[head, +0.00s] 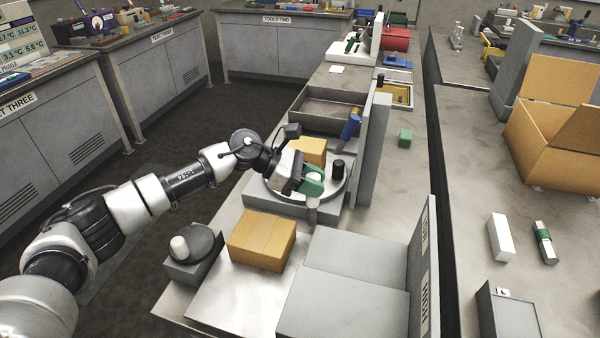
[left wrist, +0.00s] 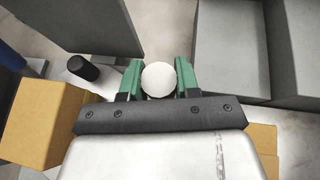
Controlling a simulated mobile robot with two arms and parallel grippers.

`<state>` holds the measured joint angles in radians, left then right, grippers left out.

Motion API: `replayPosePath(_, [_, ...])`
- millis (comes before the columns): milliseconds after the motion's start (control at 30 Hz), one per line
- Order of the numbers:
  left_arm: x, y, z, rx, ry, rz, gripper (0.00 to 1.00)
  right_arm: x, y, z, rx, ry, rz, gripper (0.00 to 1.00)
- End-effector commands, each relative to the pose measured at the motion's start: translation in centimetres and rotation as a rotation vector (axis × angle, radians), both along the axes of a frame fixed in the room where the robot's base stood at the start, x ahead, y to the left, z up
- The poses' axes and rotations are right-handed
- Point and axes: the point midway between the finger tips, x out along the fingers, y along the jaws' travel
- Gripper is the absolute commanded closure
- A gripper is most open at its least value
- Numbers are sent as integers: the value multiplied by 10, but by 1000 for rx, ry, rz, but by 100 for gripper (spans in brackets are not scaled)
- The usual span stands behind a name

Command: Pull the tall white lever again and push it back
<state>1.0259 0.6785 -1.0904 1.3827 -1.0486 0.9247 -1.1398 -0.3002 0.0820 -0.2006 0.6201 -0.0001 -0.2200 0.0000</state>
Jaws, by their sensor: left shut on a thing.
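The tall white lever (head: 313,204) stands by the front right edge of the round turntable (head: 275,187). My left gripper (head: 312,184) has its green fingers shut on the lever's upper part. In the left wrist view the lever's round white top (left wrist: 159,79) sits between the two green fingers (left wrist: 160,82). The lever's foot is mostly hidden in the head view. My right gripper is in neither view.
A cardboard box (head: 312,150) and a black knob (head: 338,169) are on the turntable, near a blue handle (head: 350,127). Another box (head: 262,240) stands in front, beside a short white knob (head: 179,246) on a dark disc. A grey upright panel (head: 375,150) bounds the right side.

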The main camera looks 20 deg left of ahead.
Motion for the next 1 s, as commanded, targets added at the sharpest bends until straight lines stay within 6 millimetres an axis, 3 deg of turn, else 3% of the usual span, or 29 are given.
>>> replayPosePath(100, [0, -13, 6, 90, -8, -2, 100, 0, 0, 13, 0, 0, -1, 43])
replayPosePath(400, [-1, -36, -1, 261, -12, -1, 100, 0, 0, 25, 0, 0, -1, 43])
replayPosePath(1000, [-1, -44, -7, 333, -12, -1, 100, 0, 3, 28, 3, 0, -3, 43])
